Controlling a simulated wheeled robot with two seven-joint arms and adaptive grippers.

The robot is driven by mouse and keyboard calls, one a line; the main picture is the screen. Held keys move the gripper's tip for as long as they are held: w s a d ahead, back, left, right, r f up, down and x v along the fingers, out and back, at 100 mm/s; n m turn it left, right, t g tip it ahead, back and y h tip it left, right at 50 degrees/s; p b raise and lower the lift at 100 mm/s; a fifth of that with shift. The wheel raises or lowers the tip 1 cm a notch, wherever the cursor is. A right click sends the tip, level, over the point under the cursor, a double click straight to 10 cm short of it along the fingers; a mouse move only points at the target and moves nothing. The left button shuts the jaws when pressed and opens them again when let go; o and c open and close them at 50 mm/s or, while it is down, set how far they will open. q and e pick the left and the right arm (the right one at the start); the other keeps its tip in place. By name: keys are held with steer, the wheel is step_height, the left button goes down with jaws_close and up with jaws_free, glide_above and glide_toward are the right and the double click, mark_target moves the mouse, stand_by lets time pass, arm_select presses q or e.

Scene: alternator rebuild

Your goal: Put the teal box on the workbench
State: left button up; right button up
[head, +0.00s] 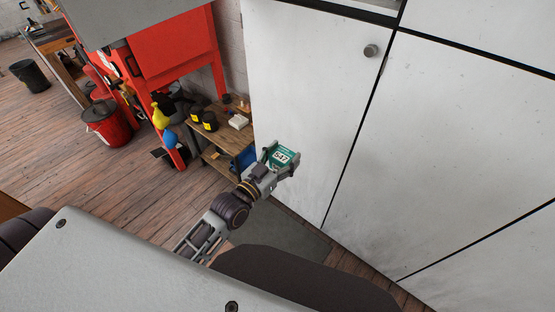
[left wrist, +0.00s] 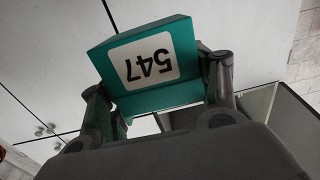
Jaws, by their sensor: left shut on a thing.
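The teal box (head: 281,157) has a white label reading 547. My left gripper (head: 280,162) is shut on it and holds it in front of the white cabinet doors. In the left wrist view the teal box (left wrist: 150,62) sits between the two fingers of my left gripper (left wrist: 160,95), with its label upside down. A wooden workbench (head: 217,137) stands just left of the gripper, against the wall. My right gripper is not in view.
Black jars (head: 209,121) and a small white item (head: 238,121) stand on the wooden bench. A red cabinet (head: 172,60) rises beside it. A red bin (head: 105,125) is further left. White cabinet doors (head: 310,90) fill the right side. Wooden floor is open at left.

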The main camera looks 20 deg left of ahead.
arm_select(q)
steer(key=d+r+m+g+h, duration=0.3)
steer(key=d+r+h, duration=0.3)
steer(key=r, duration=0.5)
steer(key=shift+s+d+r+m, duration=0.35)
steer(key=shift+d+m, duration=0.35)
steer(key=shift+d, duration=0.35)
steer(key=shift+r, duration=0.1)
